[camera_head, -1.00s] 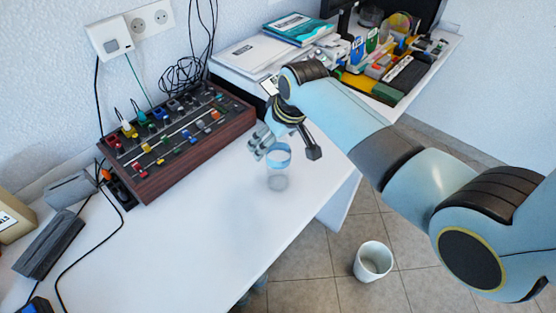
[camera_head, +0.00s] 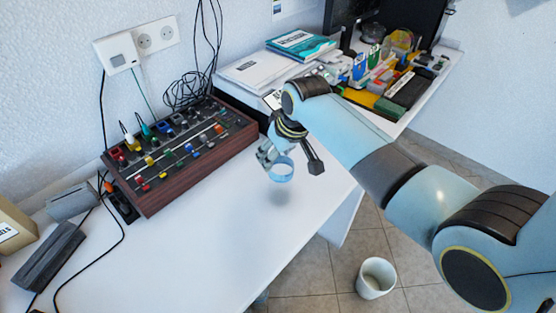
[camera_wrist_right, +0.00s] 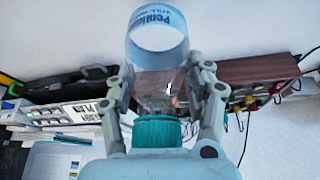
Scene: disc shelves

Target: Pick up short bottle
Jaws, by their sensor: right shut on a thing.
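The short bottle (camera_wrist_right: 160,90) is see-through, with a blue and white label band and a teal cap. In the wrist view the cap faces my palm and the label is at the far end. My right gripper (camera_wrist_right: 161,95) is shut on its clear body, one finger on each side. In the head view the blue label band (camera_head: 282,170) hangs under my right gripper (camera_head: 277,157), above a faint shadow on the white table (camera_head: 225,240). The clear body is hard to see there. My left gripper is not in view.
A brown mixer box (camera_head: 190,172) with coloured knobs stands left of the gripper. A white bin (camera_head: 375,278) stands on the floor. The table's front middle is clear.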

